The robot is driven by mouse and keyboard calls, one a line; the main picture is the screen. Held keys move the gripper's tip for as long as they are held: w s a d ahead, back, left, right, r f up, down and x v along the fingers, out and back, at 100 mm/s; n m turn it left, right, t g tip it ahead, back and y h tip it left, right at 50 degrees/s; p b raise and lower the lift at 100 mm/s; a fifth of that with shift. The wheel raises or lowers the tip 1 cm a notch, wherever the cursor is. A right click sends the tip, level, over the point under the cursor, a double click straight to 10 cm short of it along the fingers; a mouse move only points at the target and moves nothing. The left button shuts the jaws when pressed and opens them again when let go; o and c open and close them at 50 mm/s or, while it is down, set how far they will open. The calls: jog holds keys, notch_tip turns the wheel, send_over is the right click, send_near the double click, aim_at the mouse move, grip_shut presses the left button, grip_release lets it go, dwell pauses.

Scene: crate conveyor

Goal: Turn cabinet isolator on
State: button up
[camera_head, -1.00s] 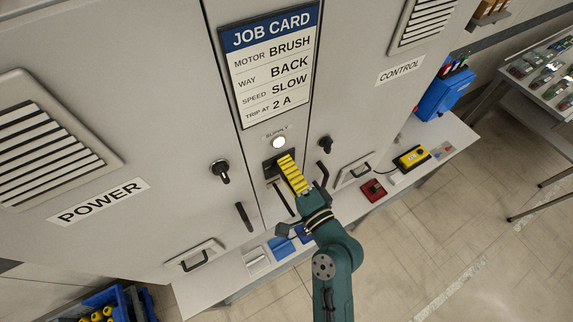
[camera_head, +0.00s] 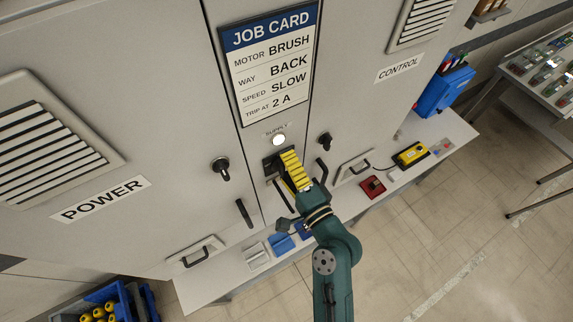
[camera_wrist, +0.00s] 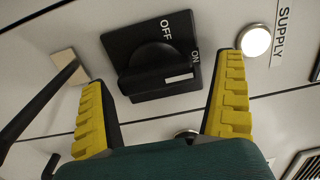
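The cabinet isolator is a black square switch (camera_wrist: 150,55) with a rotary handle, printed OFF and ON. In the wrist view the white mark on the handle lies at its right end, close to the word ON. In the head view the isolator (camera_head: 269,164) is partly hidden behind my gripper. My gripper (camera_wrist: 168,100) has yellow ribbed fingers and is open. In the wrist view its fingers stand apart on either side of the handle with nothing between them; contact with the handle is not visible. The SUPPLY lamp (camera_wrist: 255,40) beside the isolator glows white; it also shows in the head view (camera_head: 279,140).
A job card (camera_head: 270,65) hangs above the isolator. Black door knobs (camera_head: 220,168) and (camera_head: 325,139) flank it, with bar handles (camera_head: 244,215) below. A bench (camera_head: 440,140) below carries a red device (camera_head: 373,187), a yellow box (camera_head: 411,155) and a blue holder (camera_head: 443,92).

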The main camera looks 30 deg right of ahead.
jog(key=shift+s, duration=0.1)
jog(key=s, duration=1.1)
jog(key=shift+s+d, duration=0.35)
jog(key=shift+s, duration=0.05)
jog(key=w+a+r+n, duration=0.2)
jog(key=r+n, duration=0.3)
jog(key=r, duration=0.4)
jog(key=w+a+r+n+t+p, duration=0.1)
jog(key=w+a+r+n, duration=0.1)
jog(key=r+n, duration=0.3)
jog(key=w+a+r+n+t+p, duration=0.1)
jog(key=w+a+r+n, duration=0.2)
jog(key=r, duration=1.1)
jog(key=shift+w+a+n+y, duration=0.1)
jog(key=shift+w+n+y, duration=0.3)
jog(key=shift+w+n, duration=0.55)
jog(key=s+a+r+n+t+h, duration=0.2)
jog(key=s+r, duration=0.1)
jog(key=r, duration=0.7)
jog(key=shift+s+p, duration=0.3)
